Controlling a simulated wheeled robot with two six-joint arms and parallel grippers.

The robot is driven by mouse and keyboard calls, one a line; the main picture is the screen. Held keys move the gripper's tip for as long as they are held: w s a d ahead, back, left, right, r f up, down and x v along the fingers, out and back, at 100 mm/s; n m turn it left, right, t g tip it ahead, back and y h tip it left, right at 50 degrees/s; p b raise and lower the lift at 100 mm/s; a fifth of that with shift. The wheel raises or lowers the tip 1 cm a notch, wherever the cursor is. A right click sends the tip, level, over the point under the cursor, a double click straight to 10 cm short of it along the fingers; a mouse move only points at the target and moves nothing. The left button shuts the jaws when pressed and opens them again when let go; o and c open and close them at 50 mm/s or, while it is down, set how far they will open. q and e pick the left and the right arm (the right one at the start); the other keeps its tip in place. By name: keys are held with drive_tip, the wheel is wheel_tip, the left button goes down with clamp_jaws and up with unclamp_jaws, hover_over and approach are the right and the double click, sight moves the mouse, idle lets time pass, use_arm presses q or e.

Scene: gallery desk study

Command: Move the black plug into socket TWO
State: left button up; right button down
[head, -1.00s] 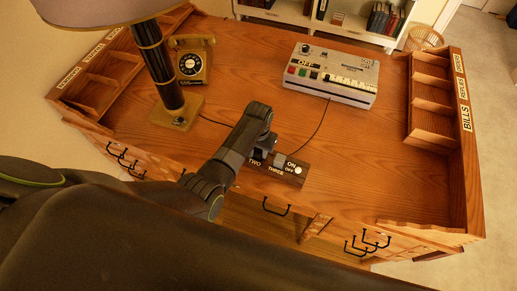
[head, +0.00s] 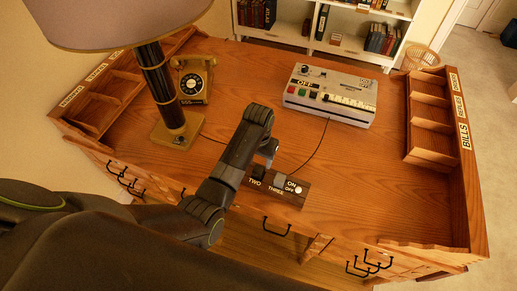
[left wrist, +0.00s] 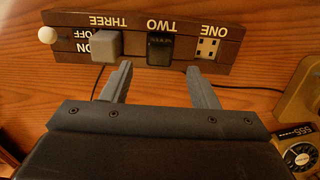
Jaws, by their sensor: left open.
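The dark socket strip (head: 298,198) lies near the desk's front edge; it also shows in the left wrist view (left wrist: 232,62). The black plug (left wrist: 160,48) sits at socket TWO, beside the TWO label; in the head view it is a dark block (head: 258,171). A grey plug (left wrist: 106,44) sits at socket THREE. Socket ONE (left wrist: 207,47) is bare and pale; my arm hides it in the head view. My left gripper (left wrist: 158,82) is open and empty, its fingers apart from the black plug. It hangs over the strip in the head view (head: 268,152). My right gripper is out of view.
A lamp (head: 170,131) and a telephone (head: 194,80) stand left on the desk. A grey switch box (head: 331,94) stands at the back, its cord running to the strip. Wooden pigeonholes (head: 431,125) line the right side. The desk's middle right is clear.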

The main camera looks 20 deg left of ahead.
sight(258, 169)
use_arm(q)
drive_tip(key=shift+r, duration=2.65)
drive_tip(key=shift+a+f, duration=0.1)
